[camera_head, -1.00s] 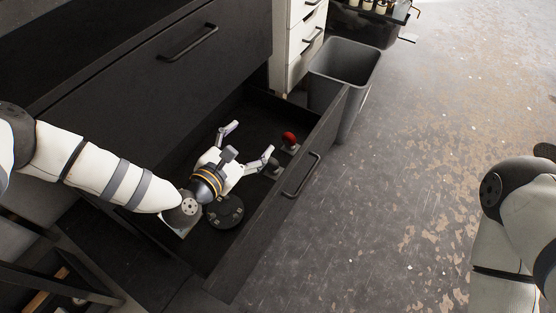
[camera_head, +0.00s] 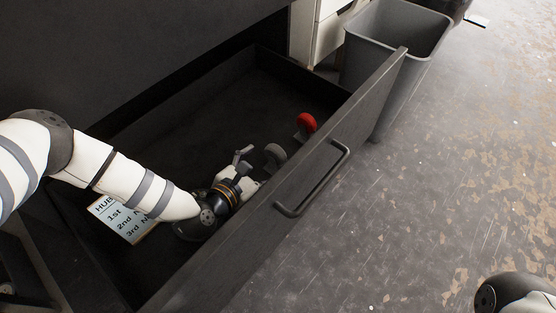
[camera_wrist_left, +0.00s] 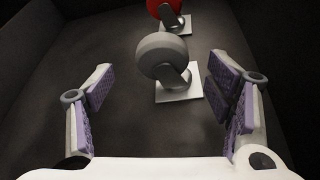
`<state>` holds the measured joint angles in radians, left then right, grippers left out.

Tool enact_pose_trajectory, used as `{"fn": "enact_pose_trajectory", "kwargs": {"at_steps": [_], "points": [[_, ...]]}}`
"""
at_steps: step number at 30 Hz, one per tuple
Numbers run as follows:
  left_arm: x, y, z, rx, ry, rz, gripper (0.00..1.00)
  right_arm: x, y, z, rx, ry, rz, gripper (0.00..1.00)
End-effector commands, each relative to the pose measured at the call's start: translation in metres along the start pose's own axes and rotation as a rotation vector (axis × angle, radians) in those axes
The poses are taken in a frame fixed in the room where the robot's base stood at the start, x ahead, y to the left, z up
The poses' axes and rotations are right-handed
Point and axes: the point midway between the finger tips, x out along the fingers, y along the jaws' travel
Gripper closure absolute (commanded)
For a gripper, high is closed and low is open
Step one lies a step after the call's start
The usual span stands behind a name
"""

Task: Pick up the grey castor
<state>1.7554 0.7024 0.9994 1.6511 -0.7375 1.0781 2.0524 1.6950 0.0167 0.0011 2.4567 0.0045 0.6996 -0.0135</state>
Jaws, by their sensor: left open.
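The grey castor (camera_head: 275,153) stands in the open dark drawer, near the drawer front. In the left wrist view the grey castor (camera_wrist_left: 168,55) shows a round wheel on a pale square plate, lying between the lines of the two fingers and just ahead of them. My left gripper (camera_head: 256,167) is low in the drawer, open and empty, with its fingers pointing at the grey castor. Its purple-padded fingers show in the left wrist view (camera_wrist_left: 160,88), apart from the castor on both sides. My right gripper is not in view.
A red castor (camera_head: 306,122) stands just beyond the grey one, close to the drawer front (camera_head: 300,190). A printed sign (camera_head: 124,218) lies at the drawer's left. A grey bin (camera_head: 393,60) stands beside the drawer. The drawer's back part is clear.

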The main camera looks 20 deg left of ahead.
Motion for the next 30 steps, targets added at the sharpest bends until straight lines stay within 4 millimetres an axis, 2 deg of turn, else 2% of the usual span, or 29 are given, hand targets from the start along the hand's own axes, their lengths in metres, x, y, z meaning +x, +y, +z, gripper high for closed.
{"fn": "enact_pose_trajectory", "kwargs": {"at_steps": [9,12,17,18,26,30], "points": [[0.053,-0.004,-0.004,0.001,0.000,0.000,0.26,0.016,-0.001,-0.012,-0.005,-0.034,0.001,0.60],[0.061,-0.003,-0.002,0.001,0.001,0.000,0.26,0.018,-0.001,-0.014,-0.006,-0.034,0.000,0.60],[0.060,-0.003,0.000,0.001,0.000,0.000,0.26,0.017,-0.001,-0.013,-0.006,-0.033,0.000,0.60],[0.060,-0.003,0.000,0.001,0.000,0.000,0.29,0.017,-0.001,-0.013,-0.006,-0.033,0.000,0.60],[0.060,-0.003,0.000,0.001,0.000,0.000,0.87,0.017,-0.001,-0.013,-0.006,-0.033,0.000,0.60],[0.060,-0.002,0.000,0.001,-0.001,0.000,0.87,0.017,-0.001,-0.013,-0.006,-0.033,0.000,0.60]]}}
